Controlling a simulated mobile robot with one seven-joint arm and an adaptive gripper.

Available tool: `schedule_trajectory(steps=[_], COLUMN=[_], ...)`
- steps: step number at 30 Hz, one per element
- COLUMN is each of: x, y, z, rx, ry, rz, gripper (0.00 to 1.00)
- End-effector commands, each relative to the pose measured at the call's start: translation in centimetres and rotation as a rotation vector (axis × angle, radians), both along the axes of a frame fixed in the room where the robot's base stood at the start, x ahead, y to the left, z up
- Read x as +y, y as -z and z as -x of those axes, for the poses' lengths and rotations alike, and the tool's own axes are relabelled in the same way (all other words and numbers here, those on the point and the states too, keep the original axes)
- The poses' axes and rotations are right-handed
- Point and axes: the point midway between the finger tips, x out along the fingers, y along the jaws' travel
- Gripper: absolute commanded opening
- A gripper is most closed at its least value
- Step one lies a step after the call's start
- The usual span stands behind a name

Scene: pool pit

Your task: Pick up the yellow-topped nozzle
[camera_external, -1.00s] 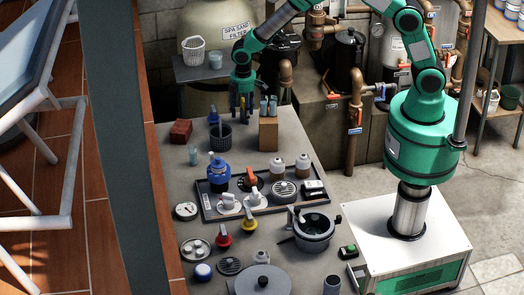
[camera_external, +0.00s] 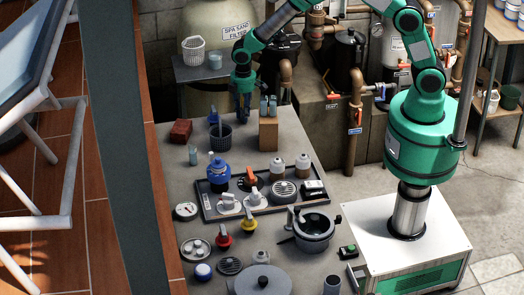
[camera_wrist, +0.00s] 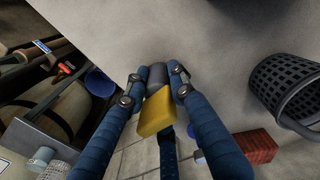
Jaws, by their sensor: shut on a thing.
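The yellow-topped nozzle shows in the wrist view as a yellow block (camera_wrist: 156,112) with a dark grey round end (camera_wrist: 157,75). My gripper (camera_wrist: 157,84) is shut on it, with a blue finger on each side and another finger behind. In the external view my gripper (camera_external: 243,114) points down at the far end of the grey worktable (camera_external: 180,165), between the dark basket and the wooden block. The nozzle cannot be made out there. I cannot tell whether it still touches the table.
The dark mesh basket (camera_external: 220,138) stands just left of my gripper, with a red brick (camera_external: 181,132) further left. The wooden block (camera_external: 268,134) is close on the right. Nearer stands a dark tray (camera_external: 207,212) with bottles and valves.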

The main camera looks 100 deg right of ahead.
Motion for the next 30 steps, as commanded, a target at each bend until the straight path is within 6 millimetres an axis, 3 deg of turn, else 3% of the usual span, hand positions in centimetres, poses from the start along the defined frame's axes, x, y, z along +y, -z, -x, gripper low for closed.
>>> schedule_trajectory(steps=[8,16,30], x=[0.0,0.0,2.5], y=[-0.7,-4.0,-4.4], z=[0.0,-0.1,7.9], rx=[-0.001,-0.002,0.0], ry=[0.0,0.0,0.0], rz=[0.0,0.001,0.0], gripper=[0.0,0.0,0.0])
